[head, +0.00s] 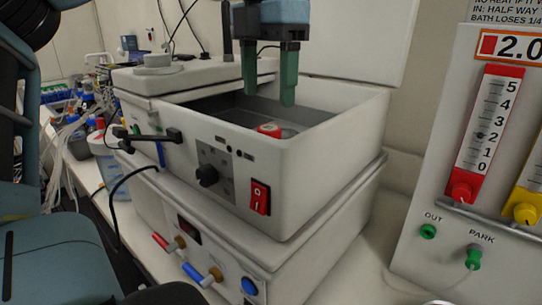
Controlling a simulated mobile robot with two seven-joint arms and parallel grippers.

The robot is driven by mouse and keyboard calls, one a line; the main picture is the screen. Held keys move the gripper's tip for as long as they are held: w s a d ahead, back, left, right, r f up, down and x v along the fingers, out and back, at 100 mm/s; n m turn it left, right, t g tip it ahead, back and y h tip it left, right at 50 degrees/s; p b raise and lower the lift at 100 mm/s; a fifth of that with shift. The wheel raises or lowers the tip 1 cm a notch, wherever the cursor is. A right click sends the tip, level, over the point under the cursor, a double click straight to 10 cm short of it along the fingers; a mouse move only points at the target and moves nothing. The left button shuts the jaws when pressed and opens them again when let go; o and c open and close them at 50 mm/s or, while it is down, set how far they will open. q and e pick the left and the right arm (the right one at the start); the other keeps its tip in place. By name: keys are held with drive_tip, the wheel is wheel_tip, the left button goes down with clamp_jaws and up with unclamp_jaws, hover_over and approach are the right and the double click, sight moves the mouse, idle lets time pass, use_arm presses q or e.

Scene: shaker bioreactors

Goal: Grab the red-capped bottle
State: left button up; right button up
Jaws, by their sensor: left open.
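A red cap (269,129) shows inside the open basin of the white bath unit (325,145), near its front wall. The body below the cap is hidden by that wall. My left gripper (269,98) hangs pointing down over the basin, its two green fingers spread apart with nothing between them. In the picture the fingertips are just above the cap, not touching it. A pale bottle (107,160) with a small red top also stands to the left of the unit, partly covered by tubing. My right gripper is not in view.
The basin walls stand around the cap, with a raised lid section (190,75) at the back left. A black clamp rod (150,136) juts out at the left. A flowmeter panel (480,160) stands at the right. Tubing and bottles crowd the far left.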

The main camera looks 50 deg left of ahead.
sight(269, 127)
use_arm(q)
drive_tip(key=shift+s+d+f, duration=0.1)
drive_tip(key=shift+f, duration=1.25)
drive_tip(key=shift+d+f, duration=0.15)
drive_tip(key=shift+f, duration=1.15)
drive_tip(key=shift+d+f, duration=0.1)
drive_tip(key=shift+f, duration=1.15)
drive_tip(key=shift+c, duration=0.2)
clamp_jaws()
